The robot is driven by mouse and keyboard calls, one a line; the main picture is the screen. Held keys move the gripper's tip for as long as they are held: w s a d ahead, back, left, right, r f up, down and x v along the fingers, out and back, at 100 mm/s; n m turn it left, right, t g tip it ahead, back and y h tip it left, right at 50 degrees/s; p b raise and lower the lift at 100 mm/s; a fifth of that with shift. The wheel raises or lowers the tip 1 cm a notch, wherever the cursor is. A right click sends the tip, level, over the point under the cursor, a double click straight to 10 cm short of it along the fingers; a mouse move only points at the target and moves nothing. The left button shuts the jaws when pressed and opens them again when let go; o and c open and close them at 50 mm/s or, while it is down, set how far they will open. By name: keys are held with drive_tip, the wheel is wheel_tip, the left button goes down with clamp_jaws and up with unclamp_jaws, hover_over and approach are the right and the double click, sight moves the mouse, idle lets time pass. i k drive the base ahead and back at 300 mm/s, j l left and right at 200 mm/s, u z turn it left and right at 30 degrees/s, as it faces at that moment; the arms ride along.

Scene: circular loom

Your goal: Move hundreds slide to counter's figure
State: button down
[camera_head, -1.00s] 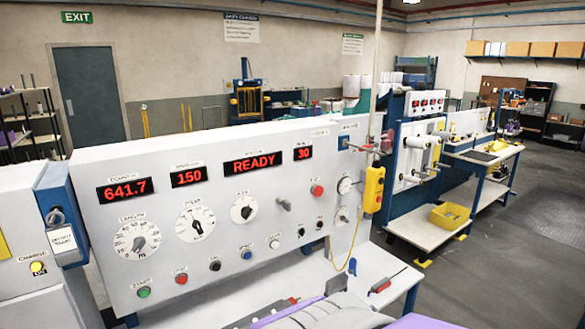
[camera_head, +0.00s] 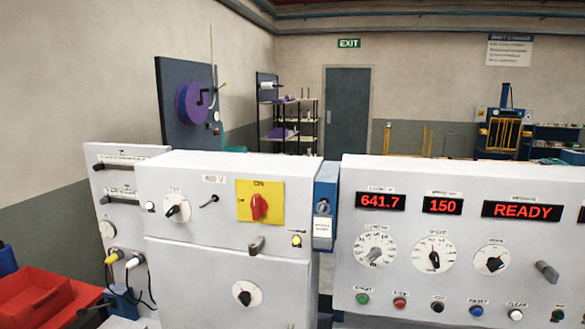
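The counter display (camera_head: 380,201) on the right-hand white panel reads 641.7 in red digits. No part marked as the hundreds slide can be made out. At the far left a narrow white panel (camera_head: 95,185) carries two dark horizontal bars, an upper bar (camera_head: 122,160) and a lower bar (camera_head: 120,198). They may be slides or gauges; their labels are too small to read. My gripper is not in view.
The middle cabinet has a red switch (camera_head: 260,207) on a yellow plate and dark knobs. The right panel (camera_head: 450,270) has more displays, dials and buttons. A red bin (camera_head: 35,295) sits at the lower left. A purple reel (camera_head: 194,103) hangs behind.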

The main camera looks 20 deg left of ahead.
sight(100, 166)
drive_tip(key=j+u, duration=0.15)
drive_tip(key=u, duration=0.15)
drive_tip(key=j+u, duration=0.15)
drive_tip(key=u, duration=0.15)
drive_tip(key=i+j+u, duration=0.1)
drive_tip(key=j, duration=0.3)
drive_tip(key=i+j+u, duration=0.1)
drive_tip(key=j, duration=0.3)
drive_tip(key=i+j+u, duration=0.1)
drive_tip(key=j, duration=0.25)
drive_tip(key=i+j, duration=0.25)
drive_tip(key=i+j+u, duration=0.15)
drive_tip(key=j, duration=0.35)
drive_tip(key=i+j+u, duration=0.1)
drive_tip(key=j, duration=0.25)
drive_tip(key=i, duration=0.1)
